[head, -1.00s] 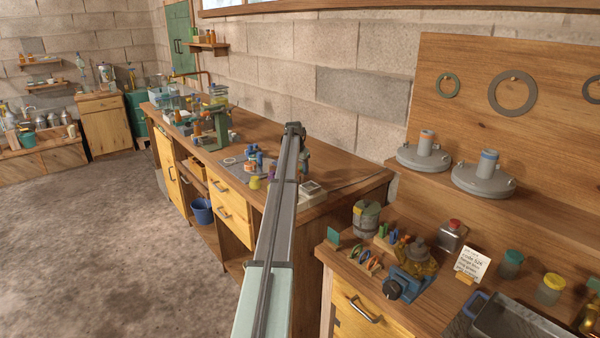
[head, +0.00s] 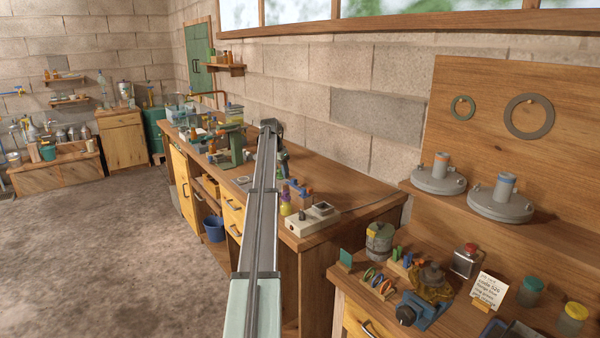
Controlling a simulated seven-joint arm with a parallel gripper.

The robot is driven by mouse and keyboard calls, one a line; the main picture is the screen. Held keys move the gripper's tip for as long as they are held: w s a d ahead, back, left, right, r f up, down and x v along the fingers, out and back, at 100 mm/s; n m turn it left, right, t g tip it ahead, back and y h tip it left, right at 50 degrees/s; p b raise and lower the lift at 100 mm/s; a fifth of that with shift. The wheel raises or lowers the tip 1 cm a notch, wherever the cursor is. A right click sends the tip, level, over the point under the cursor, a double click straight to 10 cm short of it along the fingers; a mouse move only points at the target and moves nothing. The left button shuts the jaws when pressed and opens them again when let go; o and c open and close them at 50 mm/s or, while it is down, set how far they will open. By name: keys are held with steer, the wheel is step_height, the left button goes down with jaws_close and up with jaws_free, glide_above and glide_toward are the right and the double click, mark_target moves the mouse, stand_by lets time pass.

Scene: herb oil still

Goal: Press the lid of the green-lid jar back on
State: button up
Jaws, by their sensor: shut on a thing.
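A jar with a green-teal lid (head: 531,288) stands upright on the near right bench, beside a yellow-lid jar (head: 573,318). Its lid looks to be on top of it; whether it is pressed fully down cannot be told. My gripper (head: 284,172) hangs at the far end of my arm, over the long bench, well away from that jar. It is small and dark here. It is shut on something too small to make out.
The long bench (head: 350,222) holds a white device (head: 313,220), a purple-and-yellow bottle (head: 285,204) and a green press (head: 238,145). Flanged grey lids (head: 500,204) sit on the right shelf. A card (head: 489,290) and a blue clamp (head: 424,310) stand near the jars.

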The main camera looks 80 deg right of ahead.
steer(key=w+a, duration=0.3)
steer(key=w, duration=0.2)
steer(key=shift+m, duration=0.3)
steer(key=shift+s+a+f, duration=0.1)
steer(key=shift+a+f, duration=0.05)
steer(key=shift+f, duration=2.75)
steer(key=shift+f, duration=0.15)
steer(key=o, duration=1.5)
step_height(320, 180, up, 7)
stand_by(0.8)
steer(key=shift+c, duration=0.2)
